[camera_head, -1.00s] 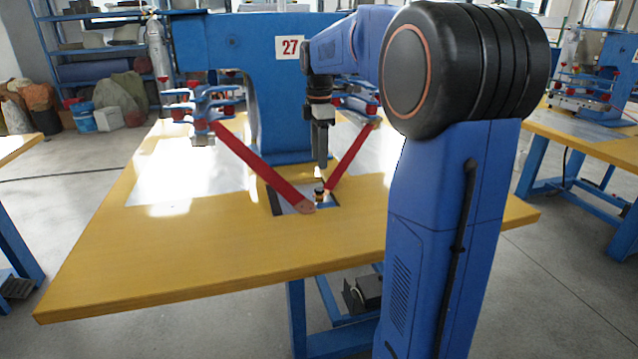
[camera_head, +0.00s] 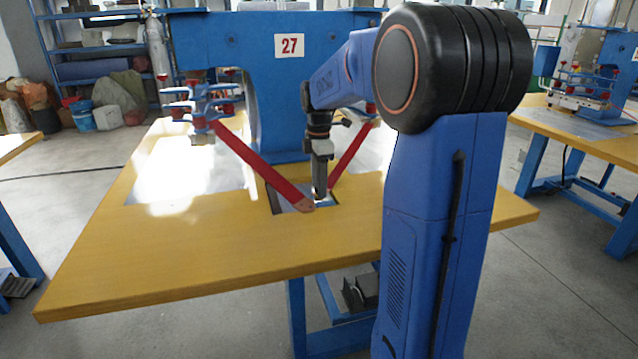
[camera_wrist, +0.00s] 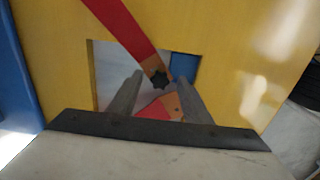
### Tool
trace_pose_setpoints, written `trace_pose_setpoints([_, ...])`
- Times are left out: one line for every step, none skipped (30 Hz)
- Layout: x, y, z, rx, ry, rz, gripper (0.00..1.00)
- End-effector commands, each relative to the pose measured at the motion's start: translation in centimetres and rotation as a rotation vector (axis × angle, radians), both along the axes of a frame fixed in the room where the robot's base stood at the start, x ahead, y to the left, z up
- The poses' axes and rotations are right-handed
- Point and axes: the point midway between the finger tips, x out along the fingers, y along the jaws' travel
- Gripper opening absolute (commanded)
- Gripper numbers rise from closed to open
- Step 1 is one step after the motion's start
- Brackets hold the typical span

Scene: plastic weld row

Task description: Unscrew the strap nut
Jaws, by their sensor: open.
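The strap nut (camera_wrist: 159,78) is a small dark star-shaped knob in the wrist view, at the end of a red strap (camera_wrist: 122,26). A second red strap end (camera_wrist: 162,106) with a hole shows just nearer, partly between the fingers. My gripper (camera_wrist: 160,84) is open, with one finger to each side of the nut in the picture. I cannot tell whether the fingers touch it. In the head view my gripper (camera_head: 319,194) points down over the spot where the two red straps (camera_head: 262,165) meet, and it mostly hides the nut there.
The yellow table (camera_head: 150,255) has a recessed plate opening under the straps. The blue machine (camera_head: 240,45) numbered 27 stands behind, with red-knobbed clamps (camera_head: 205,105) at the left. The table front is clear.

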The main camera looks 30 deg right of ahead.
Motion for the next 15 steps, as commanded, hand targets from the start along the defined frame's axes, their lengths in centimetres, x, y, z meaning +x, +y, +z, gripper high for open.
trace_pose_setpoints([0.0, 0.0, 0.01, 0.0, 0.0, 0.0, 0.44])
trace_pose_setpoints([0.0, 0.0, 0.01, 0.0, 0.0, 0.0, 0.44])
trace_pose_setpoints([0.0, 0.0, 0.02, 0.0, 0.0, 0.0, 0.37])
trace_pose_setpoints([0.0, 0.0, 0.02, 0.0, 0.0, 0.0, 0.3])
trace_pose_setpoints([0.01, 0.0, 0.03, 0.0, 0.0, 0.0, 0.23])
trace_pose_setpoints([0.01, 0.0, 0.03, 0.0, 0.0, 0.0, 0.13])
trace_pose_setpoints([0.01, 0.0, 0.03, 0.0, 0.0, 0.0, 0.06])
trace_pose_setpoints([0.01, 0.0, 0.03, 0.0, 0.0, 0.0, 0.01])
trace_pose_setpoints([0.01, 0.0, 0.03, 0.0, 0.0, 0.0, 0.01])
trace_pose_setpoints([0.01, 0.0, 0.04, 0.0, 0.0, 0.0, 0.01])
trace_pose_setpoints([0.01, 0.0, 0.04, 0.0, 0.0, 0.0, 0.01])
trace_pose_setpoints([0.01, 0.0, 0.04, 0.0, 0.0, 0.0, 0.01])
trace_pose_setpoints([0.01, 0.0, 0.04, 0.0, 0.0, 0.002, 0.01])
trace_pose_setpoints([0.01, 0.0, 0.04, 0.0, 0.0, 0.007, 0.01])
trace_pose_setpoints([0.01, 0.0, 0.04, 0.0, 0.0, 0.021, 0.01])
